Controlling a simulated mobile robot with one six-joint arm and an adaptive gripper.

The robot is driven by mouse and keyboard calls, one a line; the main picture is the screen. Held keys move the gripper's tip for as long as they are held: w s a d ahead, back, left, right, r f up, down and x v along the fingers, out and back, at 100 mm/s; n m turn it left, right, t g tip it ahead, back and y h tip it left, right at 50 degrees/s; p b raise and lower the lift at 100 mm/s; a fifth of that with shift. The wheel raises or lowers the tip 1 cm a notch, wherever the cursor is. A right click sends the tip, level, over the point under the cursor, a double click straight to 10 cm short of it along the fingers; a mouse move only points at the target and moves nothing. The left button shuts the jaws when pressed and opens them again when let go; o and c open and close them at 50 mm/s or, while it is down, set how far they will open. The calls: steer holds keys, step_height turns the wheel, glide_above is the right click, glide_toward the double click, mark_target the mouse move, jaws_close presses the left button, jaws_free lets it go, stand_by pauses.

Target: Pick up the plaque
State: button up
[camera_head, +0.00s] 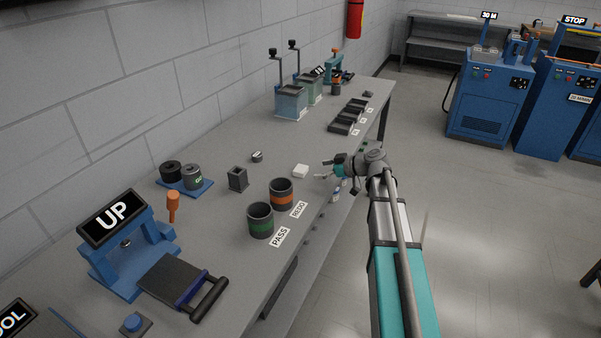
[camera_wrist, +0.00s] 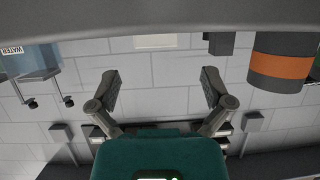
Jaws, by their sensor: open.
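The plaque (camera_head: 301,171) is a small white block lying flat on the grey bench, left of my gripper (camera_head: 321,169) in the head view. The gripper is low over the bench near its front edge, its fingers apart and pointing toward the plaque, with a small gap between. In the wrist view, which appears upside down, the fingers (camera_wrist: 160,80) are spread wide with nothing between them. A pale block that looks like the plaque (camera_wrist: 155,41) shows beyond the fingertips, at the top middle.
An orange-banded drum (camera_head: 281,194) and a green-banded drum (camera_head: 261,221) stand near the plaque. The orange-banded one also shows in the wrist view (camera_wrist: 280,64). A dark square holder (camera_head: 238,179) stands to the left. Black trays (camera_head: 348,117) lie farther along the bench.

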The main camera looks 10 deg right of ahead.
mark_target(306, 170)
steer(key=b+x, duration=0.2)
steer(key=x, duration=0.2)
steer(key=shift+w+f, duration=0.1)
steer(key=shift+w, duration=0.2)
steer(key=shift+w+a+f, duration=0.1)
steer(key=shift+w+a, duration=0.15)
steer(key=shift+a, duration=0.1)
steer(key=shift+c, duration=0.3)
steer(key=c, duration=0.9)
